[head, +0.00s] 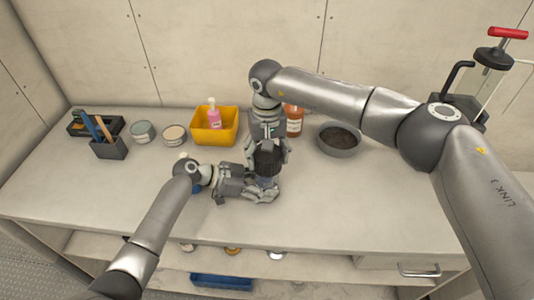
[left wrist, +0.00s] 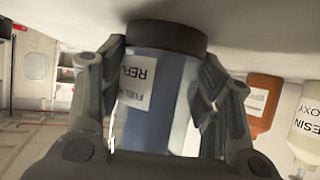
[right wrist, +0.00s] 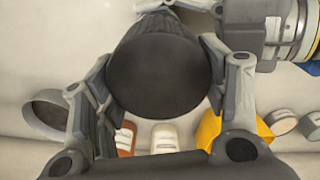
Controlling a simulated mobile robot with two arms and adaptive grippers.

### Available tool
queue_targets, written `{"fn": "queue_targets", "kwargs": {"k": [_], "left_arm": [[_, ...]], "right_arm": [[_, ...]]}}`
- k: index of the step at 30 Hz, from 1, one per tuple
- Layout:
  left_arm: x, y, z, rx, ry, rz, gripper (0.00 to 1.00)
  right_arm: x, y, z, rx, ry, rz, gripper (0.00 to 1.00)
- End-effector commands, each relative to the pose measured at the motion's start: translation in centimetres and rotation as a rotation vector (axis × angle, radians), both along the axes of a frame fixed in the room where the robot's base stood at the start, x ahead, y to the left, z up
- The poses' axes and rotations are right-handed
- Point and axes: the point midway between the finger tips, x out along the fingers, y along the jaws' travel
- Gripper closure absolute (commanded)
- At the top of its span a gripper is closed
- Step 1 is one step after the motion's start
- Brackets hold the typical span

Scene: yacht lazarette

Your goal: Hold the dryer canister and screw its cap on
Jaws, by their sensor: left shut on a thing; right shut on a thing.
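The dryer canister (head: 267,182) stands upright near the middle of the bench, bluish and clear with a label and a dark band at one end in the left wrist view (left wrist: 155,95). My left gripper (head: 262,194) is shut around its body from the side. The black ribbed cap (head: 267,160) sits directly over the canister. My right gripper (head: 267,150) is shut on the cap from above. The right wrist view shows the cap's round flat top (right wrist: 158,75) between the fingers. The joint between cap and canister is hidden, so I cannot tell whether the threads are engaged.
Behind are a yellow bin (head: 213,138) with a pink bottle, an orange bottle (head: 294,121) and a grey bowl (head: 338,140). Two tins (head: 174,134) and a dark tool holder (head: 109,149) stand left. The bench front and right side are clear.

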Motion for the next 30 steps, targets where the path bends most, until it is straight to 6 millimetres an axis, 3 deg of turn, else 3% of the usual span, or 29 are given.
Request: {"fn": "queue_targets", "kwargs": {"k": [2,3,9,22,30], "left_arm": [[0.0,0.0,0.0,-0.002,0.003,0.004,0.85],[0.0,0.0,0.0,-0.002,0.003,0.004,0.85],[0.0,0.0,0.0,-0.002,0.002,0.004,0.85],[0.0,0.0,0.0,0.0,0.002,0.003,0.85],[0.0,0.0,0.0,0.0,0.001,0.003,0.85]], "right_arm": [[0.1,-0.2,0.0,-0.001,-0.001,-0.01,0.67],[0.2,-0.2,0.0,-0.001,-0.001,-0.011,0.31],[0.1,-0.1,0.0,-0.001,-0.001,-0.007,0.09],[0.1,0.0,0.7,0.001,-0.002,-0.003,0.09],[0.2,0.0,5.9,0.001,-0.004,-0.004,0.09]]}}
